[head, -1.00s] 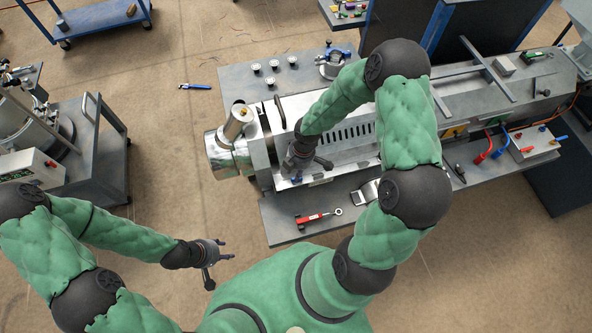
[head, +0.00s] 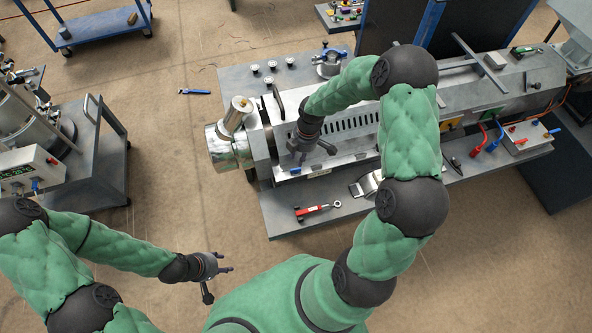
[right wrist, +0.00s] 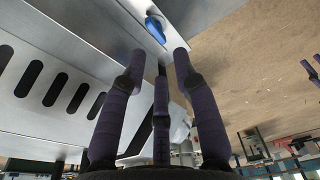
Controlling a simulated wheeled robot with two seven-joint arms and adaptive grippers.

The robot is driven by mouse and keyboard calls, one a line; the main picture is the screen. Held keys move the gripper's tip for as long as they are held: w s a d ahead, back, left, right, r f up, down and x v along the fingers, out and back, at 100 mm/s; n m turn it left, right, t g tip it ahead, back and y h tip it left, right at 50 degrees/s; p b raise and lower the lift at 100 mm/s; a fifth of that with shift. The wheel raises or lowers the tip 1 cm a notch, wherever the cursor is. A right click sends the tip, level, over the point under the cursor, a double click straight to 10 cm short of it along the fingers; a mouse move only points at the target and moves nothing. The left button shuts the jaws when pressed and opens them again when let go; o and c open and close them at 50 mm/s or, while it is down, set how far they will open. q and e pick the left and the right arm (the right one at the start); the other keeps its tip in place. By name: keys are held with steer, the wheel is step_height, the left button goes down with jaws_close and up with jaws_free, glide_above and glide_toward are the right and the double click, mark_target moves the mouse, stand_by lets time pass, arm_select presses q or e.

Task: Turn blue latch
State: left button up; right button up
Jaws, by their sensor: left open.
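The blue latch (head: 295,171) is a small blue handle on the front side of the long grey extruder housing (head: 352,128), near its left end. In the right wrist view the blue latch (right wrist: 155,28) lies just beyond my fingertips, roughly in line with the gap between them. My right gripper (head: 314,151) is over the housing's left part; its dark fingers (right wrist: 160,57) are spread with nothing between them, apart from the latch as far as I can tell. My left gripper (head: 222,269) is open and empty over the floor at lower left.
A red-handled tool (head: 312,211) lies on the grey table (head: 285,222) below the housing. A shiny metal cylinder (head: 228,148) juts from the housing's left end. A grey cart (head: 103,165) stands at left. The floor between cart and table is clear.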

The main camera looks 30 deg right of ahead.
mark_target(296, 169)
steer(key=f+b, duration=0.2)
steer(key=f, duration=0.1)
steer(key=shift+w, duration=0.35)
steer(key=shift+s+a+f+b, duration=0.1)
steer(key=shift+a+f+b, duration=0.05)
steer(key=shift+f+b, duration=0.2)
steer(key=f+b, duration=0.2)
steer(key=shift+w+a+f, duration=0.15)
steer(key=shift+w+f, duration=0.05)
steer(key=shift+f, duration=0.15)
steer(key=shift+a+f+b, duration=0.15)
steer(key=shift+f+b, duration=0.55)
steer(key=shift+f, duration=0.1)
steer(key=shift+s, duration=0.1)
jaws_close()
